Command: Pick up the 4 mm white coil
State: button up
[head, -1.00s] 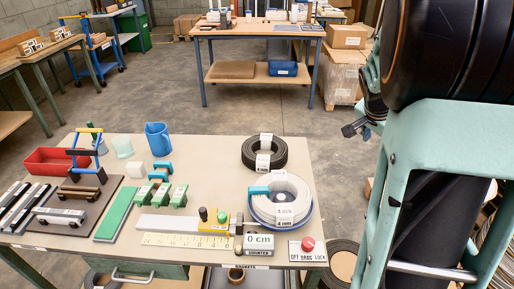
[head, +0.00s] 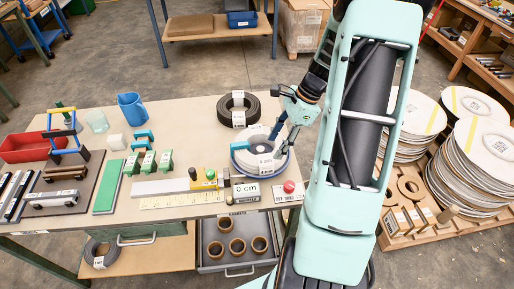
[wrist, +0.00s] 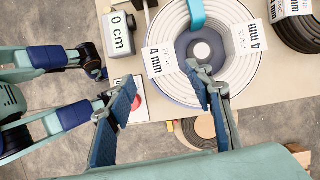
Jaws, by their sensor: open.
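The 4 mm white coil (head: 243,161) sits near the right end of the bench, on a round base with a blue rim. In the wrist view the white coil (wrist: 176,28) shows two "4 mm" labels, a light-blue strap at the top and a grey centre hub. My gripper (head: 284,130) is open and empty, above the coil's right side in the head view. In the wrist view my gripper (wrist: 162,76) has its blue-padded fingers apart, at the coil's near edge. Contact cannot be told. My gripper hides part of the coil in the head view.
A black coil (head: 238,108) lies just behind the white one. The counter box (head: 246,192) and a red button (head: 289,187) stand in front. Green blocks and a yellow scale lie to the left. Stacked discs (head: 484,160) stand on a pallet at right.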

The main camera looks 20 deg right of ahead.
aim_at(265, 159)
jog(key=x, duration=0.8)
jog(key=shift+w+a+f+p, duration=0.2)
jog(key=shift+f+p, duration=0.1)
jog(key=shift+p, duration=0.1)
grip_shut()
